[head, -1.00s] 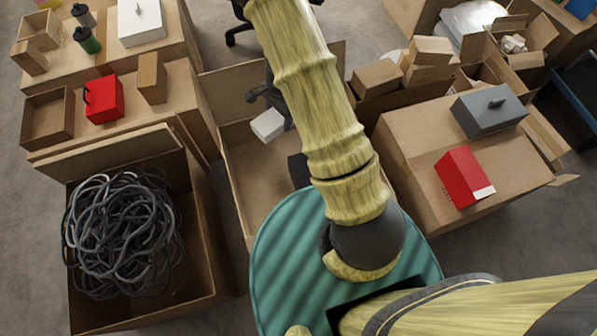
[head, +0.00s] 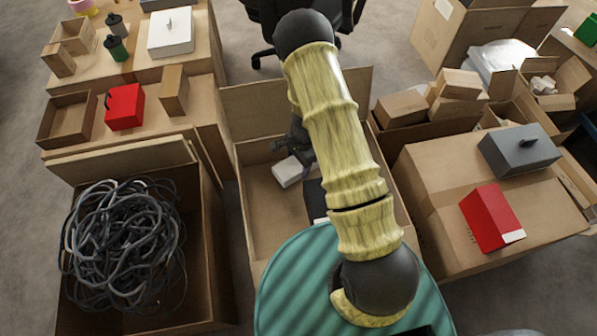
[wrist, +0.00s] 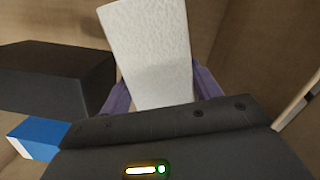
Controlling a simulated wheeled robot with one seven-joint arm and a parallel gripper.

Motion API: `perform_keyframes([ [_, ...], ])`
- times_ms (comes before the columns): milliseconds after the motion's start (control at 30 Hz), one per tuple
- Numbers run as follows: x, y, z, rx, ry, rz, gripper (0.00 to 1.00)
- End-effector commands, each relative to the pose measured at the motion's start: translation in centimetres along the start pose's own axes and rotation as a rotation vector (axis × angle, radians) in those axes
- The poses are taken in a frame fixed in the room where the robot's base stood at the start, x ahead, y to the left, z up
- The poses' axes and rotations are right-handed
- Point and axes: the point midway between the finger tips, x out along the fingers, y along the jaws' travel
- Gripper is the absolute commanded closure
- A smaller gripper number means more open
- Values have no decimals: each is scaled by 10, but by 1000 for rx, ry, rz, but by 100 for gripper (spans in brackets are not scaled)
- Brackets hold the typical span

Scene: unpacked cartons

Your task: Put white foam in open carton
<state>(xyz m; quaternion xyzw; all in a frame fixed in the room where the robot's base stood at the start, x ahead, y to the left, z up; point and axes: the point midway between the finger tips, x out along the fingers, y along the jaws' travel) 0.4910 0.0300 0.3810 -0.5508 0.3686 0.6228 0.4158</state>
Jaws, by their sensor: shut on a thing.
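The white foam (head: 289,172) is a pale block held inside the open carton (head: 258,200), in its back part. My gripper (head: 299,150) reaches down into the carton from above and is shut on the foam. In the wrist view the rough white foam (wrist: 150,45) sticks out between the two purple fingers of my gripper (wrist: 162,92). The carton's brown walls and floor surround it there. I cannot tell whether the foam touches the carton floor. My arm hides the carton's right part.
A dark box (wrist: 60,72) and a blue thing (wrist: 38,135) are beside the foam in the wrist view. A carton of grey cable (head: 125,245) stands left. A closed carton at right bears a red box (head: 488,215) and a grey lidded box (head: 518,150).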

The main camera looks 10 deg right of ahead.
Motion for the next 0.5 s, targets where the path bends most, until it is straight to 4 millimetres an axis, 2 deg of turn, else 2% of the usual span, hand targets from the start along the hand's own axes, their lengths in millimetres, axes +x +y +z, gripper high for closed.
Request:
perform_keyframes([
  [267,3,0,0,0,0,0,62],
  [500,38,0,-5,1,0,1,62],
])
